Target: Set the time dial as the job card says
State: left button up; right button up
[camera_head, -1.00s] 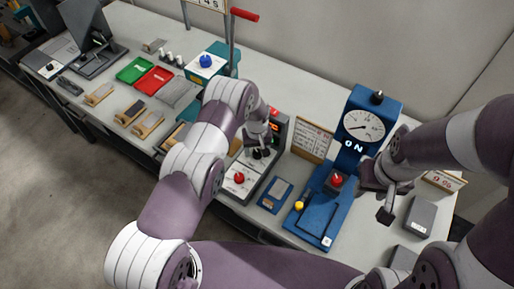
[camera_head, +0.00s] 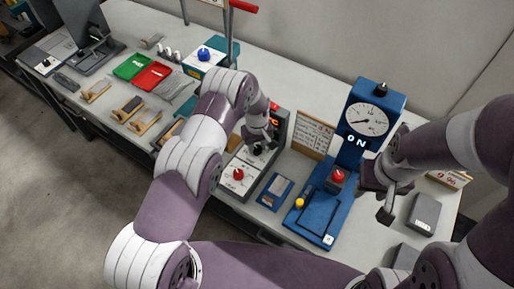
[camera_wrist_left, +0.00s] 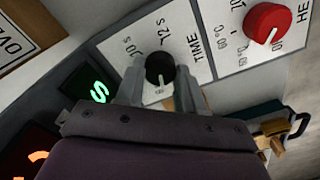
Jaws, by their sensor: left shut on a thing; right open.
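The black time dial (camera_wrist_left: 160,69) sits on a white panel marked TIME, with "12 s" printed near it and another seconds mark partly legible. A white pointer line shows on its side towards the gripper. My left gripper (camera_wrist_left: 158,82) has its two fingers on either side of the dial, shut on it; in the head view the gripper (camera_head: 259,146) is over the control box (camera_head: 226,186). A card in a wooden frame (camera_head: 312,136) stands behind; its writing is too small to read. My right gripper (camera_head: 378,198) is open and empty beside the blue press (camera_head: 355,150).
The red HEAT dial (camera_wrist_left: 268,22) is beside the time dial, also seen in the head view (camera_head: 238,174). A lit green display (camera_wrist_left: 99,91) and an orange one (camera_wrist_left: 38,155) are close by. Green (camera_head: 133,66) and red (camera_head: 152,76) trays lie further left.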

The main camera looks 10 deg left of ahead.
aim_at(257, 148)
pick_arm(q)
jog(key=n+b, duration=0.3)
jog(key=n, duration=0.1)
jog(key=shift+f+n+b, duration=0.2)
jog(key=shift+n+b, duration=0.1)
jog(key=shift+b, duration=0.1)
jog(key=shift+r+n+b, duration=0.1)
jog(key=shift+n+b, duration=0.6)
jog(key=shift+n, duration=0.5)
jog(key=shift+r+n+b, duration=0.1)
jog(key=shift+n+b, duration=0.45)
jog(key=shift+n, duration=0.55)
jog(key=o, duration=1)
jog(key=shift+o, duration=0.2)
notch_tip(257, 148, up, 13)
jog(key=b, duration=0.2)
jog(key=shift+b, duration=0.35)
